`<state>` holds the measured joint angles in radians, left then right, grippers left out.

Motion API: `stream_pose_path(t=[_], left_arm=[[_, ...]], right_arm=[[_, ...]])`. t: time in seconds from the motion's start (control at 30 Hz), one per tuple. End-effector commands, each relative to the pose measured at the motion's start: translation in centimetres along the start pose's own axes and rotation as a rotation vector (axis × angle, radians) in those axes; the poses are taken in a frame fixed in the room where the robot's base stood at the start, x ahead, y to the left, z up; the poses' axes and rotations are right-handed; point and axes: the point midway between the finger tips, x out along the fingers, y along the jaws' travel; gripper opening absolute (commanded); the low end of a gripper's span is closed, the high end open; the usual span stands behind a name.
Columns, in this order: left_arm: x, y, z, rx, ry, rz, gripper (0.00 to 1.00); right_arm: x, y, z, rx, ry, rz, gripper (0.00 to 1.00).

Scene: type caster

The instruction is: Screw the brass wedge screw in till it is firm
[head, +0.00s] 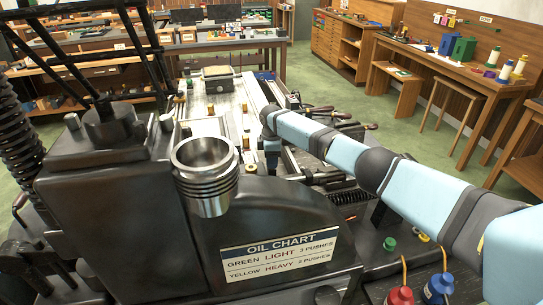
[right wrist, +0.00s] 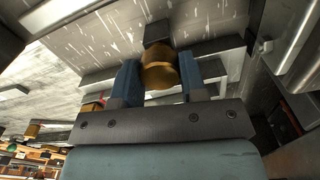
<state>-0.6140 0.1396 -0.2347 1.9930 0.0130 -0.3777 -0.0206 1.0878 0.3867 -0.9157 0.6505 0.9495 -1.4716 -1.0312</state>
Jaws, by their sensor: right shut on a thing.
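The brass wedge screw (right wrist: 160,76) shows in the right wrist view as a rounded brass head in front of a dark square block. My right gripper (right wrist: 158,84) has its two blue fingers on either side of the head and is shut on it. In the head view my right arm comes in from the right, and my right gripper (head: 272,153) points down at the machine beyond the dark housing. The held screw cannot be made out there, and how deep it sits cannot be told. My left gripper is not in view.
A dark housing with an oil chart plate (head: 280,255) and a metal cup (head: 206,172) fills the near side. A red bottle (head: 399,296) and a blue bottle (head: 438,288) stand at the lower right. Long tools (head: 325,112) lie beyond my right arm.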

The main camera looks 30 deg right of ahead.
Motion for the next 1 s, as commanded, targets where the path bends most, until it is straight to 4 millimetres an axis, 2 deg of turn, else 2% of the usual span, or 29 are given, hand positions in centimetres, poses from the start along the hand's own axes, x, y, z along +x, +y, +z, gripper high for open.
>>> stream_pose_path(t=[0.03,0.4,1.0], left_arm=[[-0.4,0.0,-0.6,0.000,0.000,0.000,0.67],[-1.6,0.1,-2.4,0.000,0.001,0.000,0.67],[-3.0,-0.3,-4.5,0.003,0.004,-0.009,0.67]], right_arm=[[-0.3,-0.1,-0.1,0.045,0.002,-0.002,0.16],[-0.4,0.0,-0.1,0.398,0.003,-0.001,0.16],[-0.4,0.1,-0.1,0.968,0.003,0.000,0.16]])
